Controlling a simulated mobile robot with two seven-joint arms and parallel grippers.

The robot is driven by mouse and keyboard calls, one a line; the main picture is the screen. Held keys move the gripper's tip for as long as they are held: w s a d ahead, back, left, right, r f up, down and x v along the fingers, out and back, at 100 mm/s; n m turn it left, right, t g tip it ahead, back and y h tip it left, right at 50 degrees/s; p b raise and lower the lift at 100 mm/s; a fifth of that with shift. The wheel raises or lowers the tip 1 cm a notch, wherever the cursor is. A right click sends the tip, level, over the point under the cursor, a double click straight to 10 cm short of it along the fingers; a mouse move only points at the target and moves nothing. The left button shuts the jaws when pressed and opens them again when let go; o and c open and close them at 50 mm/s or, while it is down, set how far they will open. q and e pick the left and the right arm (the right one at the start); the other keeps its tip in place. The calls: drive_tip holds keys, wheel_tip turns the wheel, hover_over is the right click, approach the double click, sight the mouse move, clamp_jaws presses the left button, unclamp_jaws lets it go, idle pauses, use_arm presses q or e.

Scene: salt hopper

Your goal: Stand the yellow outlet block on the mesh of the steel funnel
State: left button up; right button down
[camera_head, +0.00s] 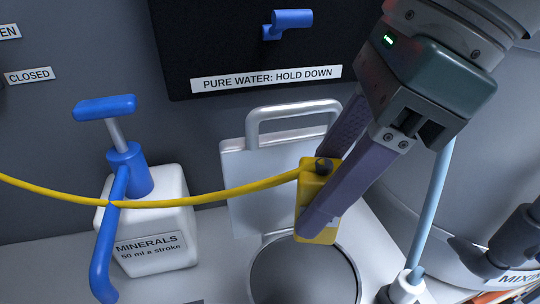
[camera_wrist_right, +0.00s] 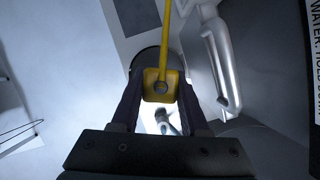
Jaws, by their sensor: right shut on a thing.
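The yellow outlet block (camera_head: 309,197) is held between the two fingers of my right gripper (camera_head: 322,200). It also shows between the fingertips in the right wrist view (camera_wrist_right: 161,88). A yellow hose (camera_head: 235,191) runs from the block off to the left. The steel funnel (camera_head: 347,262) is a round opening with a pale rim and a dark grey inside, at the bottom of the head view. The block overlaps its back rim in the picture; I cannot tell the height between them. The mesh weave is too fine to make out. My left gripper is not in view.
A white minerals container (camera_head: 170,225) with a blue pump (camera_head: 127,170) stands left, the hose crossing in front of it. A pale panel with a handle (camera_head: 252,130) stands behind the funnel. A light blue rod (camera_head: 433,210) rises at the right. A blue tap (camera_head: 291,19) is above.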

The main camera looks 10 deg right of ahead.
wheel_tip(320, 180, down, 10)
drive_tip(key=shift+r, duration=0.25)
drive_tip(key=shift+c, duration=2.1)
unclamp_jaws()
drive_tip(key=shift+f, duration=0.1)
